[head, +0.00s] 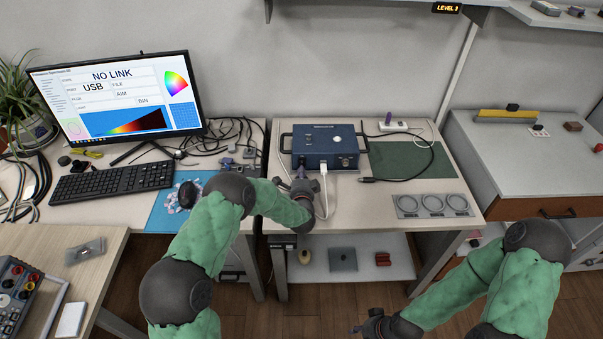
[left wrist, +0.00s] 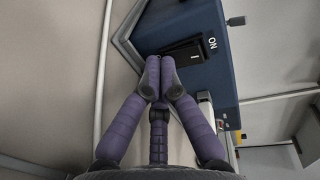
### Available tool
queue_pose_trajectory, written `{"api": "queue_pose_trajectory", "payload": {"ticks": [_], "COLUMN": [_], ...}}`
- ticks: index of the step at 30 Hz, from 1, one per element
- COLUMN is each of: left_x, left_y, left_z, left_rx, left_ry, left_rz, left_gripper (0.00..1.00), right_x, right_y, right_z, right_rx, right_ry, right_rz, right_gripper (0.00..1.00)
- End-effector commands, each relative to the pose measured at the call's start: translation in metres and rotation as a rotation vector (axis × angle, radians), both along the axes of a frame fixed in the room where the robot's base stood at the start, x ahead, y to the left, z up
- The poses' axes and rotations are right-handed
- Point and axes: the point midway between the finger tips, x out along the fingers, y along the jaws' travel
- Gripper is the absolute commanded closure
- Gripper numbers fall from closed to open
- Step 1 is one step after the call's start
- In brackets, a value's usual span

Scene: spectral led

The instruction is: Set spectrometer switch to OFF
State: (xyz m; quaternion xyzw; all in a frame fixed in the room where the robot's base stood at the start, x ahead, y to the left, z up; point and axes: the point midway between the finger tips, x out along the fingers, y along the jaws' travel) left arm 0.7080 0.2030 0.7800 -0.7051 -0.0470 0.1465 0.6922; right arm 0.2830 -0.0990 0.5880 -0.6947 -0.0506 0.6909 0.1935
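The spectrometer is a blue box (head: 325,160) with a handle at each side, standing on the middle table; it also shows in the left wrist view (left wrist: 195,20). Its black rocker switch (left wrist: 183,53) shows in the left wrist view, beside a white "ON" mark. My left gripper (head: 299,178) is in front of the box's lower left front. In the left wrist view its purple fingers (left wrist: 160,72) are drawn together with nothing between them, their tips close by the switch; I cannot tell if they touch it. My right gripper (head: 364,328) is low at the bottom, away from the table.
A white cable (head: 323,190) hangs from the box's front near my left gripper. A black cable (head: 405,177) lies over a green mat (head: 420,160) at right. A grey tray with round recesses (head: 432,206) is at the front. The monitor (head: 117,97) reads "NO LINK".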

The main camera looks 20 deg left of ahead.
Motion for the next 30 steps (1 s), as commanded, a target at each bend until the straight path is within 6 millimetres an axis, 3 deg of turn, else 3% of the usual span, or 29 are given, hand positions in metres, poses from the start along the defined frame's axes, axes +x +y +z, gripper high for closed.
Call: {"api": "queue_pose_trajectory", "payload": {"ticks": [5,12,18,30], "left_x": [-0.020,-0.056,-0.075,-0.082], "left_y": [-0.003,-0.015,-0.021,-0.023], "left_z": [-0.005,0.002,0.011,0.015], "left_rx": [-0.007,-0.003,0.000,0.001], "left_ry": [0.015,0.013,0.002,-0.005], "left_rz": [0.004,-0.001,-0.001,0.000], "left_gripper": [1.00,1.00,1.00,1.00], "right_x": [0.000,0.000,0.000,0.000], "right_y": [0.000,0.000,0.000,0.000], "right_z": [-0.001,-0.001,-0.001,0.000], "right_rx": [0.000,0.000,0.000,0.000], "right_ry": [0.000,0.000,0.000,0.000], "right_rz": [0.000,0.000,0.000,0.000], "right_gripper": [0.65,0.65,0.65,0.65]}}
